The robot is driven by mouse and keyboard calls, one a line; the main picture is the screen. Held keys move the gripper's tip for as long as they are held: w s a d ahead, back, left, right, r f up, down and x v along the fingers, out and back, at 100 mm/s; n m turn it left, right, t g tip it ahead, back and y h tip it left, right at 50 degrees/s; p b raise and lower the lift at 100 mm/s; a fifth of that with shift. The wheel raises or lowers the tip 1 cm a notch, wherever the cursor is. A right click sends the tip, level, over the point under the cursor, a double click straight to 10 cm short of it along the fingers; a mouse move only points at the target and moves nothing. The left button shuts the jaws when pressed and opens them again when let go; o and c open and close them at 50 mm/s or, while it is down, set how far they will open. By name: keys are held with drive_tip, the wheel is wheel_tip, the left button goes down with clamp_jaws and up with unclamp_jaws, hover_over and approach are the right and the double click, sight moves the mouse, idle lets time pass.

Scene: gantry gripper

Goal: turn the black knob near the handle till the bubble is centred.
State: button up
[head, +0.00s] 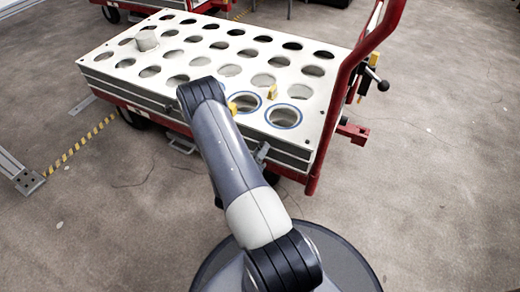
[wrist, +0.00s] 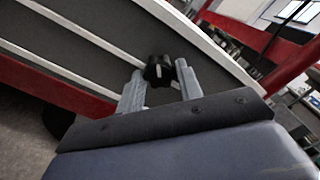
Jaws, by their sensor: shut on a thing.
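A black lobed knob (wrist: 154,66) shows in the wrist view against the cart's slatted side. My gripper (wrist: 160,74) has its two grey fingers on either side of the knob and is shut on it. A light mark shows on the knob's face. In the head view my arm blocks the sight of this knob, and the gripper cannot be clearly made out there. The red handle (head: 364,50) rises at the cart's right end. I cannot make out a bubble in either view.
The cart's white top (head: 118,83) has rows of round holes, two ringed in blue. Small yellow pieces (head: 272,91) and a pale cylinder (head: 146,40) stand on it. A clamp with black ends (head: 383,86) sits by the handle. The floor at right is clear.

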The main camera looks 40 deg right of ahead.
drive_tip(key=shift+n+p, duration=2.15)
drive_tip(key=shift+n, duration=6.25)
drive_tip(key=o, duration=1)
drive_tip(key=shift+a+r, duration=0.1)
drive_tip(key=shift+a, duration=0.05)
drive_tip(key=p+v, duration=0.2)
drive_tip(key=v, duration=0.8)
drive_tip(key=shift+s+a, duration=0.15)
drive_tip(key=shift+a, duration=0.1)
drive_tip(key=shift+d, duration=0.15)
